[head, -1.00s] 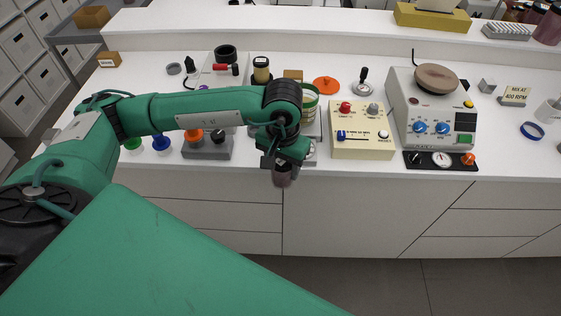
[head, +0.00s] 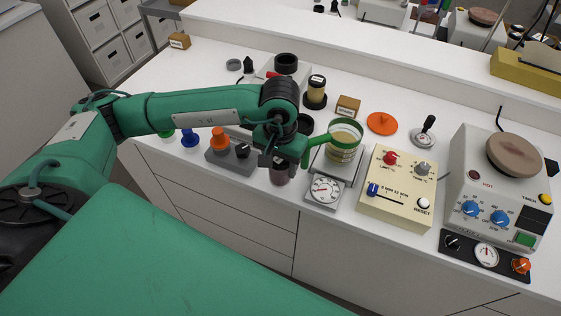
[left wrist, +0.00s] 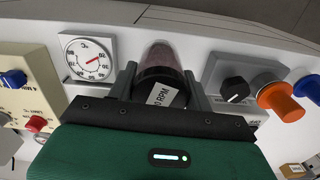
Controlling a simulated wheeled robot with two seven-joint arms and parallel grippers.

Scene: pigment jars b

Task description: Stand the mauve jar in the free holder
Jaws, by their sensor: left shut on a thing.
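The mauve jar (head: 280,174), dark-lidded, hangs below my left gripper (head: 274,158) at the bench's front edge. In the left wrist view the jar (left wrist: 162,55) sits between the two fingers of my left gripper (left wrist: 160,85), which is shut on it. A label ending in "RPM" is on its dark part. A black round holder (head: 287,61) at the back looks empty. Another black ring (head: 304,123) is partly hidden behind my wrist. A black holder (head: 315,101) further right has a dark jar with a pale label (head: 317,84) in it. My right gripper is out of view.
A scale with a dial (head: 325,190) and a green-rimmed vessel (head: 345,140) stand just right of the gripper. A grey block with knobs (head: 232,158) is at its left. A cream control box (head: 396,190) and a hotplate (head: 497,195) stand further right.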

